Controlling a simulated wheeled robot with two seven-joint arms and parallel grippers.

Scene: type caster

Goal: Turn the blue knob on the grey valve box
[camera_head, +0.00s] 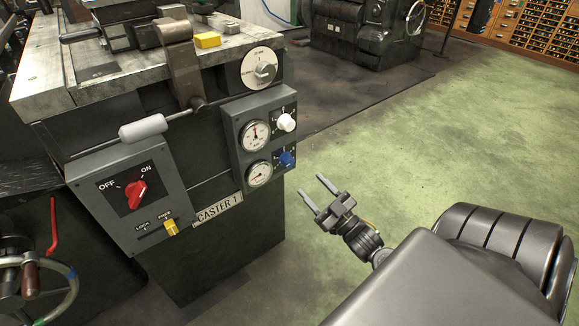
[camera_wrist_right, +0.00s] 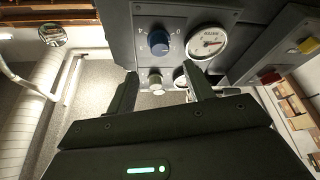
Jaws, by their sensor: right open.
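The grey valve box (camera_head: 236,113) is on the machine's side, with two gauges and two knobs. The blue knob (camera_head: 286,158) is at its lower right, below the white knob (camera_head: 286,122). My right gripper (camera_head: 312,185) is open and empty, to the right of and slightly below the blue knob, apart from it. In the right wrist view the picture is turned over: the blue knob (camera_wrist_right: 158,42) shows beyond the fingertips, above the gap between them, and the white knob (camera_wrist_right: 156,85) shows between the fingers. My left gripper is not in view.
A control box with a red switch (camera_head: 137,193) and a yellow tab (camera_head: 171,228) is left of the valve box. A round dial (camera_head: 259,66) is above. A handwheel (camera_head: 32,285) stands at lower left. Green floor (camera_head: 440,130) to the right is clear.

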